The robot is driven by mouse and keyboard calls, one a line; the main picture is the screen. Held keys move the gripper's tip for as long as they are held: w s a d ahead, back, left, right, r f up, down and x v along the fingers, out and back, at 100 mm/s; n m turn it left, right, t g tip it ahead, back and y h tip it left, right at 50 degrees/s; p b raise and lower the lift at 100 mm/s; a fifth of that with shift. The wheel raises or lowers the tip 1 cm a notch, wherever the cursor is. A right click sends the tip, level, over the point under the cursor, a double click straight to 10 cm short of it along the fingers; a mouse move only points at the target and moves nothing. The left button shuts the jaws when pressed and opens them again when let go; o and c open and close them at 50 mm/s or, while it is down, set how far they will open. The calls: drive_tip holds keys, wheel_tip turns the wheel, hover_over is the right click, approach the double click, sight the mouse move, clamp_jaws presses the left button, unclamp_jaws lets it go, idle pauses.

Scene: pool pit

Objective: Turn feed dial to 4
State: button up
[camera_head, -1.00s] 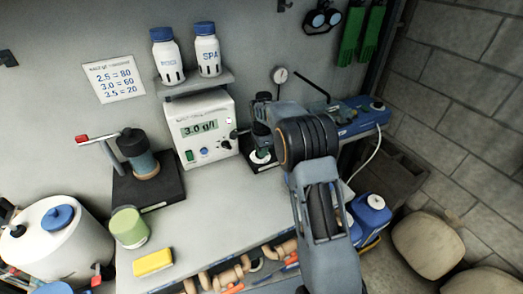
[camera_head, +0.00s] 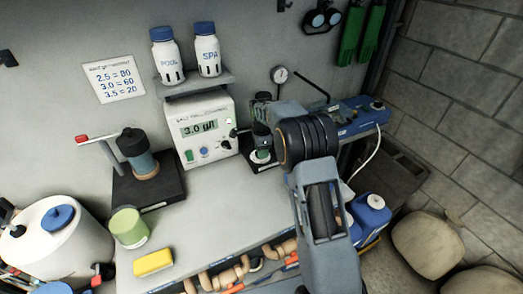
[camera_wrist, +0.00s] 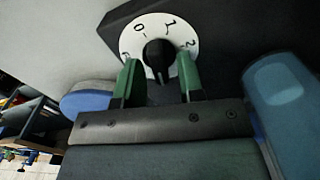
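The feed dial shows up close in the wrist view, with a white face (camera_wrist: 182,27) marked 0, 1 and 2 and a black knob (camera_wrist: 158,54) in its middle. Other marks on its lower part are cut off or hidden by my fingers. The narrow part of the knob points down in the picture. My gripper (camera_wrist: 159,78) has its two green fingers apart, one on each side of the knob, with gaps visible.
A white meter (camera_head: 202,130) stands left of the dial, beneath a shelf (camera_head: 200,86) with two bottles. A blue device (camera_head: 355,118) is behind right. The mid-bench is clear.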

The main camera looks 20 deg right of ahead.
drive_tip(key=shift+o, duration=0.3)
drive_tip(key=shift+r, duration=0.15)
wheel_tip(320, 180, up, 14)
drive_tip(key=shift+f, duration=0.2)
idle(0.4)
wheel_tip(320, 180, down, 5)
drive_tip(key=s+n, duration=0.3)
drive_tip(key=n, duration=0.5)
drive_tip(key=s+r+n+t, duration=0.2)
drive_tip(key=s+n, duration=0.8)
drive_tip(key=s, duration=1.6)
drive_tip(key=shift+s+a+r+t, duration=0.15)
drive_tip(key=shift+s+a+t, duration=0.25)
drive_tip(key=shift+t, duration=0.5)
